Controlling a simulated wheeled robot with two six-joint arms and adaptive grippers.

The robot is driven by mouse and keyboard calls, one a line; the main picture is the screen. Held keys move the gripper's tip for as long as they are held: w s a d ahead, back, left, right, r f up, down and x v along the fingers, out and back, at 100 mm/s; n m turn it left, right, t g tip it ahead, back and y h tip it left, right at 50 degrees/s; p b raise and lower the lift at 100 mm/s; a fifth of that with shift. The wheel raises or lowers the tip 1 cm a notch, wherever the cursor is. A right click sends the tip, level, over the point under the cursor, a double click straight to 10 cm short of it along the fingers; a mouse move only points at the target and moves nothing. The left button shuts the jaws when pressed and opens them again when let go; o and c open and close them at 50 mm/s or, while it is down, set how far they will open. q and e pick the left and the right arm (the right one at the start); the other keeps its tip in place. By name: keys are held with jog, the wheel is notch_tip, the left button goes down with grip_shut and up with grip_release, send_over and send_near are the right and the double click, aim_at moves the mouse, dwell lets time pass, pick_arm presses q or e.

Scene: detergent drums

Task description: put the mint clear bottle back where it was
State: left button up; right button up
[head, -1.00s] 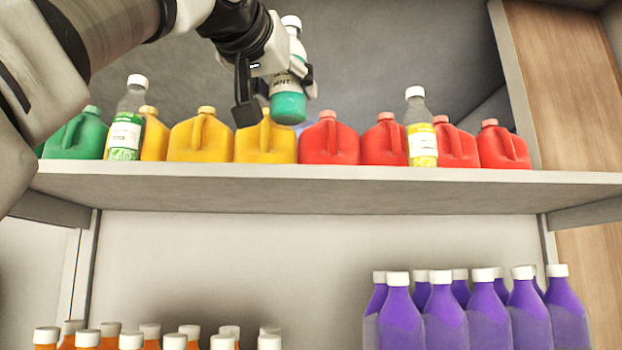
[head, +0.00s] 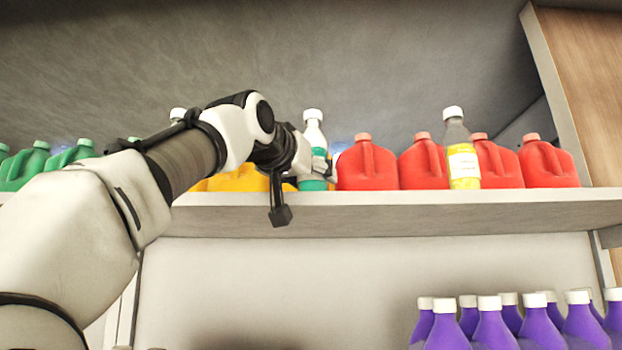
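The mint clear bottle (head: 314,136), with a white cap and teal lower part, stands upright at the front of the upper shelf (head: 420,215), between yellow and red jugs. My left gripper (head: 304,191) is at the bottle's lower half. One finger is at its right side; the other hangs lower left, clear of the bottle and in front of the shelf edge. The gripper looks open, though the far finger is partly hidden. My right gripper is out of view.
Red jugs (head: 367,165) stand right of the bottle, with a yellow-filled clear bottle (head: 462,150) among them. Yellow jugs (head: 239,180) and green jugs (head: 28,165) are left, partly behind my arm. Purple bottles (head: 490,328) stand below.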

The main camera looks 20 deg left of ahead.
pick_arm(q)
jog(key=shift+o, duration=1.1)
jog(key=shift+w, duration=0.1)
jog(key=shift+s+r, duration=0.15)
jog(key=shift+s, duration=0.3)
jog(key=s+a+b, duration=0.1)
jog(key=s+b, duration=0.5)
jog(key=s, duration=0.5)
jog(key=shift+s, duration=0.25)
jog(key=shift+a, duration=0.1)
jog(key=shift+s, duration=0.15)
